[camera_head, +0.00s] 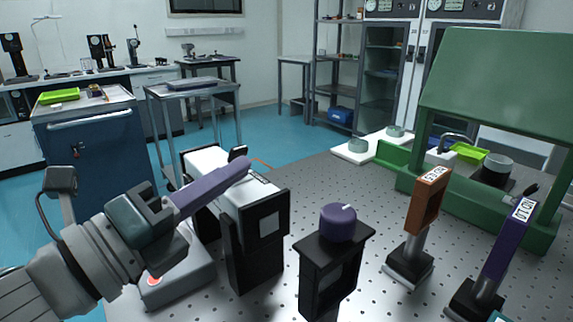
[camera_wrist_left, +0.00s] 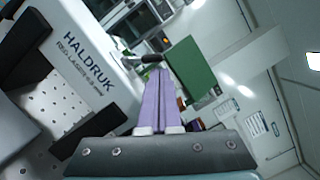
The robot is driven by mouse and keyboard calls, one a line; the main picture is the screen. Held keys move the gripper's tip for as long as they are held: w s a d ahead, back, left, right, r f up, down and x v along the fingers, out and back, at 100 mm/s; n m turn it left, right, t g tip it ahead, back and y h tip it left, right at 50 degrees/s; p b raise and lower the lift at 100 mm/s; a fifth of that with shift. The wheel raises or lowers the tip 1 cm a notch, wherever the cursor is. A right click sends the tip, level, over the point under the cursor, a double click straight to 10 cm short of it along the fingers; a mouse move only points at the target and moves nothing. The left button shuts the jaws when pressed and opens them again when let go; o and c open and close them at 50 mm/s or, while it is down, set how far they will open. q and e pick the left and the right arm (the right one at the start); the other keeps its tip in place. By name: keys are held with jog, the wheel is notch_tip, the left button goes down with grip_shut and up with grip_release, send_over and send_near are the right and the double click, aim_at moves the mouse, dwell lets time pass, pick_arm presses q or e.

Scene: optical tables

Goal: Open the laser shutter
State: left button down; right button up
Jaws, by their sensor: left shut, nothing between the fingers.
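The laser (camera_head: 232,187) is a white box with black ends on the perforated optical table, left of the middle. It also shows in the left wrist view (camera_wrist_left: 95,62), with HALDRUK lettering on its side. A small black tab (camera_head: 237,153) stands up at its top, beyond my fingers. In the left wrist view a dark lever-like piece (camera_wrist_left: 145,60) shows just past my fingertips. I cannot tell which part is the shutter, or whether the fingers touch it. My left gripper (camera_head: 247,163) has its purple fingers together and empty, over the laser's top. My right gripper is out of view.
A black mount with a purple knob (camera_head: 338,224) stands right of the laser. An orange mount (camera_head: 429,200) and a purple mount (camera_head: 507,240) stand further right. A green hooded frame (camera_head: 490,95) is behind them. A grey box with a red button (camera_head: 153,281) lies under my left arm.

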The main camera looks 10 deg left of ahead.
pick_arm(q)
jog(key=shift+w+d, duration=0.1)
jog(key=shift+w, duration=0.05)
jog(key=shift+r, duration=0.1)
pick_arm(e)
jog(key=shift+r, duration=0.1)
pick_arm(q)
jog(key=shift+r+n+p, duration=0.1)
jog(key=shift+n+p, duration=0.3)
jog(key=shift+p, duration=0.05)
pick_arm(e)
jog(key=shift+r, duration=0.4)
